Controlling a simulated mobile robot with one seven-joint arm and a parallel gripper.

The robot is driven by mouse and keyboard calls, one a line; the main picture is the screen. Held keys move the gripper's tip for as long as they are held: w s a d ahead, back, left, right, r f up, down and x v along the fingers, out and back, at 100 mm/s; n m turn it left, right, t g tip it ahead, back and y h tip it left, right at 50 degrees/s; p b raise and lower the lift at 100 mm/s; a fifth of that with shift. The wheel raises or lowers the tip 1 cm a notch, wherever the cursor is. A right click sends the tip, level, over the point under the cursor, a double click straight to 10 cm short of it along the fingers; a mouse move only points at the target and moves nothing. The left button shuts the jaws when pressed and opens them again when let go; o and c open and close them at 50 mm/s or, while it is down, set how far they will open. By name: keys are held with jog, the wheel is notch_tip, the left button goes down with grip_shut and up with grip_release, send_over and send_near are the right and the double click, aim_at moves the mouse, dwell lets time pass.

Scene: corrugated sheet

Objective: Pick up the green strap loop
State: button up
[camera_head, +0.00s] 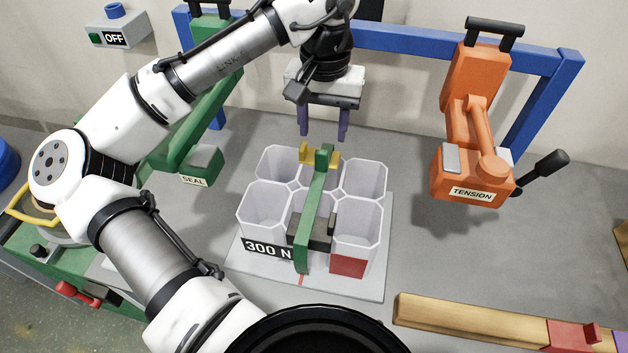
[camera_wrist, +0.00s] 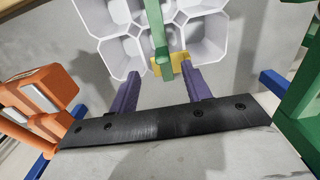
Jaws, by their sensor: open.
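The green strap loop (camera_head: 311,222) runs over the top and down the front of a block of white open cells (camera_head: 264,210) in the head view. Its upper end stands up at the back of the block. It also shows in the wrist view (camera_wrist: 158,32), crossing the cells and ending between my fingers in the picture. My gripper (camera_head: 323,130) is open, with two purple fingers pointing down, behind and above the back of the block. In the wrist view my gripper (camera_wrist: 160,82) has nothing visible held between its fingers.
A yellow piece (camera_head: 305,154) sits at the block's back. A dark block (camera_head: 322,232) lies by the strap in front. The orange TENSION tool (camera_head: 470,165) hangs right, the green SEAL tool (camera_head: 203,162) left. A wooden bar (camera_head: 470,315) lies front right. A blue frame (camera_head: 420,42) stands behind.

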aim_at(321, 154)
notch_tip(321, 154, down, 10)
jog(key=shift+a+f+p, duration=0.1)
jog(key=shift+a+p, duration=0.05)
jog(key=shift+p, duration=0.85)
grip_shut()
